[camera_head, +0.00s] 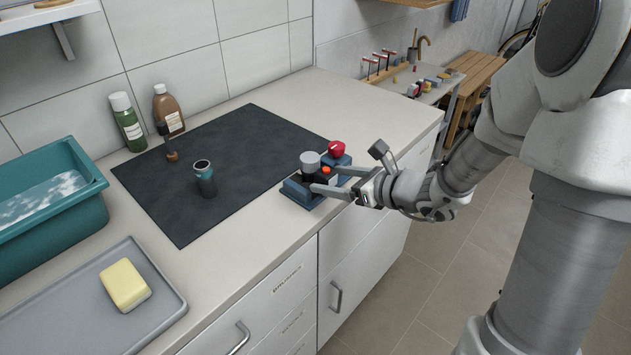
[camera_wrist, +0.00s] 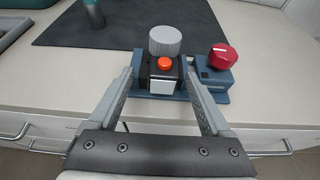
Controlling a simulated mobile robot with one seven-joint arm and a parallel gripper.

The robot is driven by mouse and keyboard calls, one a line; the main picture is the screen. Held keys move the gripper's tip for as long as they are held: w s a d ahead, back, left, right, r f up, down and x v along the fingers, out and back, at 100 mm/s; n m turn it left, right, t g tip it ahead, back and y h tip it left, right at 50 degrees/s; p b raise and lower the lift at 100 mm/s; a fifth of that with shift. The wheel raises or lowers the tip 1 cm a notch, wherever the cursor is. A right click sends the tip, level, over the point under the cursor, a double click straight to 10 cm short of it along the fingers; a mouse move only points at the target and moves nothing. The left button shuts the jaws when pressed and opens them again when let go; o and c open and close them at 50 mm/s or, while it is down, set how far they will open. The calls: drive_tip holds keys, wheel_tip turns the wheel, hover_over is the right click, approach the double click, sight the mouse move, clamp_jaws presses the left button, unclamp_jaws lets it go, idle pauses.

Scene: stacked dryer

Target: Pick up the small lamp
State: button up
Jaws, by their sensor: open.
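A small black block with an orange dome on top and a pale front face (camera_wrist: 163,74), which looks like the small lamp, sits on a blue-grey base (camera_wrist: 222,98) near the counter's front edge. It also shows in the head view, where its orange dome (camera_head: 326,170) is visible. My gripper (camera_wrist: 160,80) is open, its two fingers on either side of the block. I cannot tell whether they touch it. In the head view my gripper (camera_head: 326,180) reaches in from the right at the base. The fingers partly hide the base.
A grey cylinder (camera_wrist: 165,40) stands just behind the block, and a red knob (camera_wrist: 219,55) on a blue-grey box is close on its right. A dark mat (camera_head: 240,160) holds a teal-and-dark cylinder (camera_head: 205,181). A teal basin (camera_head: 50,220) and soap tray (camera_head: 165,290) are left.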

sight(317, 173)
drive_tip(key=x, duration=0.5)
drive_tip(key=shift+w+r+b, duration=0.25)
drive_tip(key=shift+b, duration=0.1)
clamp_jaws()
